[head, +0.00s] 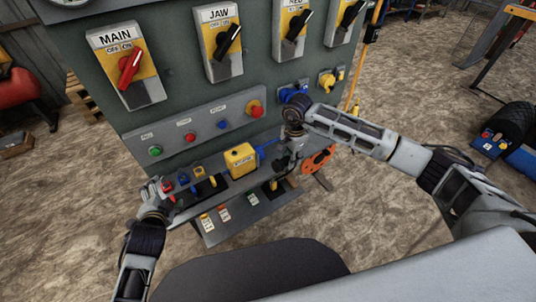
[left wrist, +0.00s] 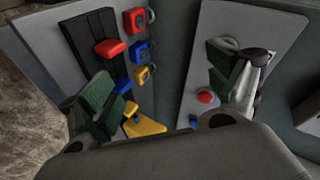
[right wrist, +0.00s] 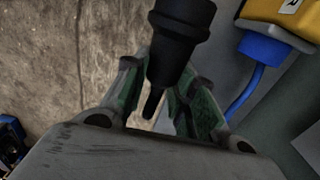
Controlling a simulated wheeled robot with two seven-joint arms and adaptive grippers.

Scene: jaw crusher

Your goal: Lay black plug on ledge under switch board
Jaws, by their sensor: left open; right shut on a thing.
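The switch board (head: 180,85) stands ahead with its row of rotary switches. The grey ledge (head: 228,193) runs under its button panel. My right gripper (head: 291,152) is at the right end of the ledge, shut on the black plug (right wrist: 178,40). In the right wrist view the plug sits between the fingers, its narrow end toward the palm. In the head view the plug is hard to make out, and I cannot tell if it touches the ledge. My left gripper (head: 165,188) is open at the ledge's left end, near red, blue and yellow padlocks.
A yellow box (head: 240,160) with a blue cable stands on the ledge. The red padlock (left wrist: 110,48) and blue padlock (left wrist: 139,53) show in the left wrist view. Tags (head: 224,213) hang on a lower plate. An orange reel (head: 318,158) is right of the ledge.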

